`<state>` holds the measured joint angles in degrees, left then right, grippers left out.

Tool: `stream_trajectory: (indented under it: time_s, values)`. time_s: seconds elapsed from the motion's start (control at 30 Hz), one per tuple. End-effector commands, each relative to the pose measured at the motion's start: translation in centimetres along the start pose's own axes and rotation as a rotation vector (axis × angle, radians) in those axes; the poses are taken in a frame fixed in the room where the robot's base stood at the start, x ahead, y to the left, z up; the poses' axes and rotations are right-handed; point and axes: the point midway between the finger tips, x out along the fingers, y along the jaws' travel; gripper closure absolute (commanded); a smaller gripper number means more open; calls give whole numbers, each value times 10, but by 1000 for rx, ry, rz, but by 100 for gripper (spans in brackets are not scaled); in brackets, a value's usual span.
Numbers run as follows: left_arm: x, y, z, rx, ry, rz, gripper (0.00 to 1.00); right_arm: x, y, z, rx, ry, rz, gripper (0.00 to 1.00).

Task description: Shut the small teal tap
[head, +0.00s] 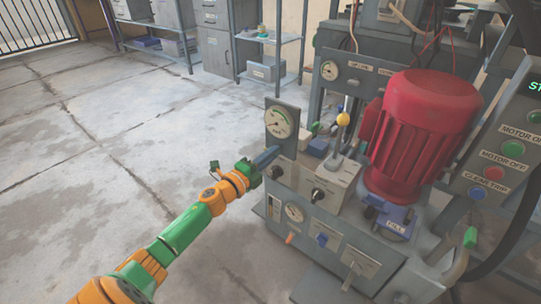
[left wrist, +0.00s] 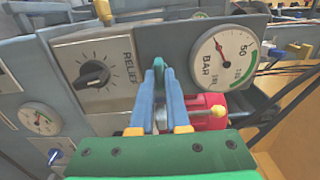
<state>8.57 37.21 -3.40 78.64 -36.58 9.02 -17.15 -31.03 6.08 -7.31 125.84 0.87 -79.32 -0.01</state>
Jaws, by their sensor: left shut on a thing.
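My left gripper (head: 267,158) reaches in from the left to the front panel of the press, beside the pressure gauge (head: 280,122). In the left wrist view its two blue-grey fingers (left wrist: 163,88) are shut on a small teal piece, which looks like the teal tap (left wrist: 168,68). The tap sits between the RELIEF dial (left wrist: 92,74) and the BAR gauge (left wrist: 222,60). The fingers cover most of it, so its angle is hard to read. In the head view the tap is hidden at the fingertips. My right gripper is not in view.
A large red motor (head: 424,120) stands on the press, right of a yellow-topped lever (head: 343,119). Below are a black knob (head: 318,195), a blue handle (head: 322,239) and an orange handle (head: 290,238). The floor (head: 90,130) to the left is clear.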

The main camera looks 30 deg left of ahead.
Motion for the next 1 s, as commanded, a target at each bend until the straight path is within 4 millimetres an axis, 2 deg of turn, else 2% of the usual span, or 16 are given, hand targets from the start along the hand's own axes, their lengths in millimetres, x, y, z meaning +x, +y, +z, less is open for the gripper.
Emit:
stream_trajectory:
  time_s: [0.07, 0.1, 0.17, 0.2, 0.53, 0.9, 1.0]
  values:
    - [0, 0, 0, 2, -1, 0, 100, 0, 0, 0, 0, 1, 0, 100]
    - [0, 0, 0, 2, -1, 0, 75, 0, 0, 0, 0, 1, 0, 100]
    - [0, 0, 0, 2, -1, 0, 59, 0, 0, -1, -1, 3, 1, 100]
    - [0, 0, 0, 1, -1, 0, 56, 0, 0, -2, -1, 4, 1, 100]
    - [-4, 0, 0, -1, 0, 1, 56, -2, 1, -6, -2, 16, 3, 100]
    - [-62, -1, 0, -2, -1, 2, 56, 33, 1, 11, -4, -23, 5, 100]
    - [-70, -1, 0, 0, 0, 0, 56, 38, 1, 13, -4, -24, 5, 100]
